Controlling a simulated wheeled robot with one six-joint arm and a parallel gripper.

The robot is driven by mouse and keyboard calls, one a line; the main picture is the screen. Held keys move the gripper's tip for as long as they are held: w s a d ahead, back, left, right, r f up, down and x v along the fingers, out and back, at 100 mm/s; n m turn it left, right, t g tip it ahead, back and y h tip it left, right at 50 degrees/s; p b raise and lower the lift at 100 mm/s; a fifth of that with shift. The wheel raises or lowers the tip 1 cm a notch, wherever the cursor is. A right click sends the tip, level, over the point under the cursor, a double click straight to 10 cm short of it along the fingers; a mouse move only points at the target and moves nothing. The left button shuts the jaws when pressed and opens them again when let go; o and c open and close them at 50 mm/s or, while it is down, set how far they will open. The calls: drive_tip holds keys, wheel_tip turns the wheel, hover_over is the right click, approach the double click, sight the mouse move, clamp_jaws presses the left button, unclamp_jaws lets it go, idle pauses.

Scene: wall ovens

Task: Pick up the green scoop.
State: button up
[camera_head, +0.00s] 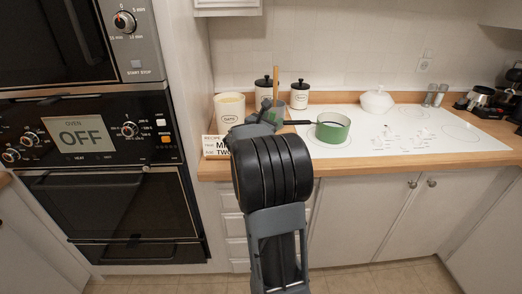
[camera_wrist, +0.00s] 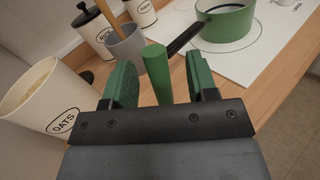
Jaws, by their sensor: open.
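A green rod (camera_wrist: 156,70), which looks like the handle of the green scoop, shows in the wrist view between my fingers. A scoop bowl is not visible; the rod's lower end is hidden behind my gripper. My gripper (camera_wrist: 161,85) is open, with one green-padded finger on each side of the rod and a visible gap to both. In the head view my gripper (camera_head: 257,126) is over the counter, left of the green pot, and largely hidden by my own arm.
An oats canister (camera_wrist: 42,98) stands close on the left. A grey cup (camera_wrist: 125,43) with a wooden utensil is just beyond the rod. A green pot (camera_head: 333,127) sits on the white cooktop (camera_head: 400,135), its black handle pointing toward my gripper. Black-lidded canisters (camera_head: 300,95) stand behind.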

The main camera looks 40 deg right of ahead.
drive_tip(key=shift+x, duration=1.1)
drive_tip(key=shift+c, duration=0.2)
clamp_jaws()
